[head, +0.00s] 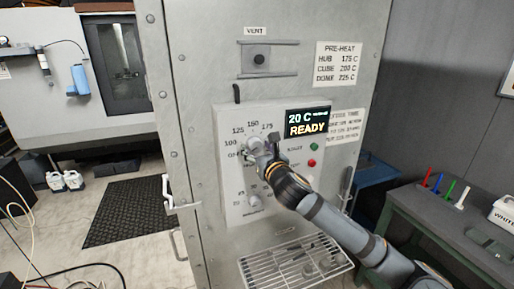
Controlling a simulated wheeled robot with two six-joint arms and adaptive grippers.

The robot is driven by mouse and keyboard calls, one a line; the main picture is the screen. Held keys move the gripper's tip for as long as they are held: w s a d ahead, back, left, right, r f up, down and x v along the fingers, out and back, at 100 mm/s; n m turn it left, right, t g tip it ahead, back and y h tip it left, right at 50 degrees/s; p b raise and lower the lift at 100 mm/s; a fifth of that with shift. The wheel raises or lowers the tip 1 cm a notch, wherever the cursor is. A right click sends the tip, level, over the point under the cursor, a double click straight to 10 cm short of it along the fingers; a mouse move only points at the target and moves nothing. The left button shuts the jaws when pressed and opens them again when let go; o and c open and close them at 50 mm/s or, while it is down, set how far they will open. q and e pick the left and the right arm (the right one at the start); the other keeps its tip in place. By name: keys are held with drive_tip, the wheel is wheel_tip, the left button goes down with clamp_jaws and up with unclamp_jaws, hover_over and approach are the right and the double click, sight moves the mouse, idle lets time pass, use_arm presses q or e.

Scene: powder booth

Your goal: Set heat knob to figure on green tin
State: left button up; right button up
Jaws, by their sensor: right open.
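The heat knob (252,143) is a pale round knob on the oven's control panel, ringed by figures including 100, 125, 150 and 175. My right gripper (261,152) is open at the knob and covers its right side and part of the dial. I cannot tell whether the fingers touch the knob or where its pointer stands. The display (307,122) reads 20 C and READY. A pre-heat sign (338,64) lists HUB 175 C, CUBE 200 C, DOME 225 C. I see no green tin. My left gripper is out of view.
A lower knob (254,201) sits under my right gripper. Green and red buttons (313,154) are to the right. A wire rack (292,266) juts out below the panel. A bench (455,235) at right carries coloured sticks and a white container (506,212).

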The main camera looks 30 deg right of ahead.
drive_tip(key=shift+c, duration=0.4)
drive_tip(key=shift+d, duration=0.1)
drive_tip(key=c, duration=1.1)
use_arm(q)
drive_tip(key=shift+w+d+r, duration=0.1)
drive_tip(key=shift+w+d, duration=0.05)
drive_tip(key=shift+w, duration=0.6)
use_arm(e)
drive_tip(key=shift+o, duration=0.2)
